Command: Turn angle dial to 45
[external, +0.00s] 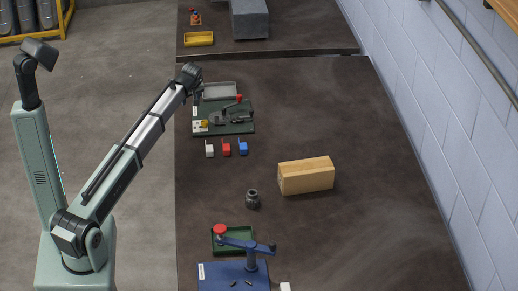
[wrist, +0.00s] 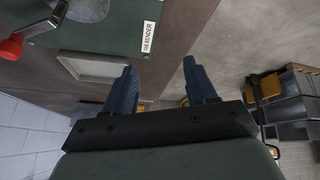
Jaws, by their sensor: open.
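The green bender plate (external: 243,127) lies at the far left of the table, with dark grey fittings and a red knob (external: 239,97). A small yellow part (external: 204,124) sits at its left end; I cannot tell whether this is the angle dial. No dial markings are readable. My gripper (wrist: 160,80) is open and empty; in the external view it (external: 197,98) hangs near the plate's left edge.
A grey tray (external: 219,90) lies behind the plate. White, red (external: 227,149) and blue small pieces stand in front of it. A wooden block (external: 306,175), a dark cylinder (external: 252,199) and a blue lever tool (external: 235,275) are nearer. The right of the table is clear.

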